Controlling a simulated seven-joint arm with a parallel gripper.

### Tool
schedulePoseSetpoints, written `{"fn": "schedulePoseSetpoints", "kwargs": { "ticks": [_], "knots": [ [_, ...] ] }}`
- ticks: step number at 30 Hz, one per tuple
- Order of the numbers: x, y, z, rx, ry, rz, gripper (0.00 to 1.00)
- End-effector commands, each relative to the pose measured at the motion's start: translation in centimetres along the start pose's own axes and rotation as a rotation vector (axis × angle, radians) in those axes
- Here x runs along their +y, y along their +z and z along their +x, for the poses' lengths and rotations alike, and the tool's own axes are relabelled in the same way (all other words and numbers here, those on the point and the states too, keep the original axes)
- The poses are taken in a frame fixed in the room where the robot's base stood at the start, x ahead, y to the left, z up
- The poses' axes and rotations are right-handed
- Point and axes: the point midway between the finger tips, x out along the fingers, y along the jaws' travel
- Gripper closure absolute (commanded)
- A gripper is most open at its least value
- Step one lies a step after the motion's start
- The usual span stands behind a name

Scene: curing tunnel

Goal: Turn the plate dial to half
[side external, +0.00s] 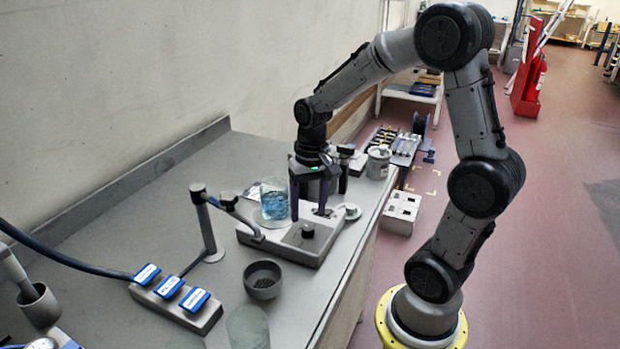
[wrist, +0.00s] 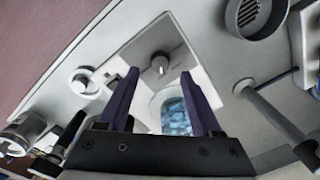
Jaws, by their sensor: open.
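The hot plate (side external: 285,241) is a pale grey box on the bench, and it also shows in the wrist view (wrist: 138,48). Its dial (side external: 308,230) is a small dark knob on the top face. In the wrist view the dial (wrist: 160,63) has a light pointer mark; its setting is too small to read. A beaker of blue liquid (side external: 274,204) stands at the plate's far end and shows between my fingers in the wrist view (wrist: 175,115). My gripper (side external: 308,214) points down, open and empty, its purple fingertips (wrist: 158,74) framing the dial in the wrist view, apparently above it.
A clamp stand (side external: 207,225) with its arm reaching toward the plate stands to the left. A white round piece (side external: 349,211) is at the plate's right. A metal can (side external: 378,163) stands behind.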

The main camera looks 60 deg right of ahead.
Motion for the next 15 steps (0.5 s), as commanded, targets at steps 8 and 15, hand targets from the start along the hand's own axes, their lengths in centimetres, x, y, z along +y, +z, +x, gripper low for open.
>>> {"fn": "schedulePoseSetpoints", "kwargs": {
  "ticks": [8, 15],
  "knots": [
    [0.0, -0.1, -6.2, 0.006, -0.002, 0.001, 0.34],
    [0.0, -0.1, -9.2, 0.003, -0.001, 0.001, 0.34]
  ]
}}
